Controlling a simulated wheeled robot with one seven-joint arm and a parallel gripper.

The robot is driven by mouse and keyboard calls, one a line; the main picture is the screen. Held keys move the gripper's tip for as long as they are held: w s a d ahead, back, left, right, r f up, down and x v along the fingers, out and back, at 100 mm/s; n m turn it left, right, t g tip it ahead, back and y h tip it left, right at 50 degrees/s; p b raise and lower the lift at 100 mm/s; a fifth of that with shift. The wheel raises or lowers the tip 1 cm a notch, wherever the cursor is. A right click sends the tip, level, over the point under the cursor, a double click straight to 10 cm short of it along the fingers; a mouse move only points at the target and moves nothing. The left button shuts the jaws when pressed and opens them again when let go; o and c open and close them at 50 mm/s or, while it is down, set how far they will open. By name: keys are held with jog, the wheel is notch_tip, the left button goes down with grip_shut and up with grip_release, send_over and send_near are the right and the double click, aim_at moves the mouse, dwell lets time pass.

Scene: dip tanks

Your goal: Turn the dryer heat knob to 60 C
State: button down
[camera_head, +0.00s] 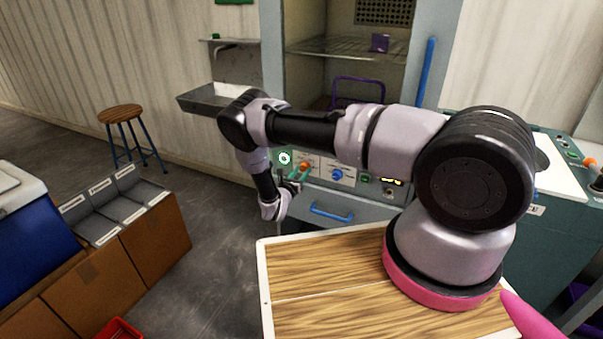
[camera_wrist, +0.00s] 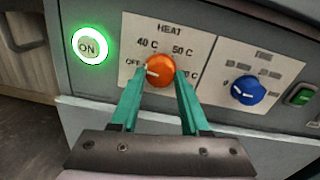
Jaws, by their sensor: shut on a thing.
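The orange heat knob (camera_wrist: 159,70) sits on the dryer's front panel under the label HEAT, with OFF, 40 C and 50 C printed around it. A further label at its right is partly hidden by a finger and reads only "0 C". The knob's white mark points left, toward OFF. My gripper (camera_wrist: 160,79) has its teal fingers on either side of the knob and is shut on it. In the head view the knob (camera_head: 305,166) shows beside my gripper (camera_head: 296,174), partly hidden by my arm.
A lit green ON button (camera_wrist: 89,46) is left of the knob. A blue knob (camera_wrist: 248,90) and a green switch (camera_wrist: 300,94) are to its right. Below the panel is a drawer with a blue handle (camera_head: 331,213). A stool (camera_head: 121,115) stands at the left wall.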

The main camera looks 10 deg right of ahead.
jog(key=m, duration=0.9)
jog(key=shift+a+f, duration=0.1)
jog(key=m, duration=0.3)
jog(key=shift+m+h, duration=0.3)
jog(key=shift+m, duration=0.1)
jog(key=m, duration=0.4)
jog(key=shift+m, duration=0.3)
jog(key=m, duration=0.4)
jog(key=shift+m, duration=0.4)
jog(key=m, duration=0.4)
jog(key=shift+m, duration=0.3)
jog(key=m, duration=0.4)
jog(key=shift+g, duration=0.4)
jog(key=shift+m, duration=2.1)
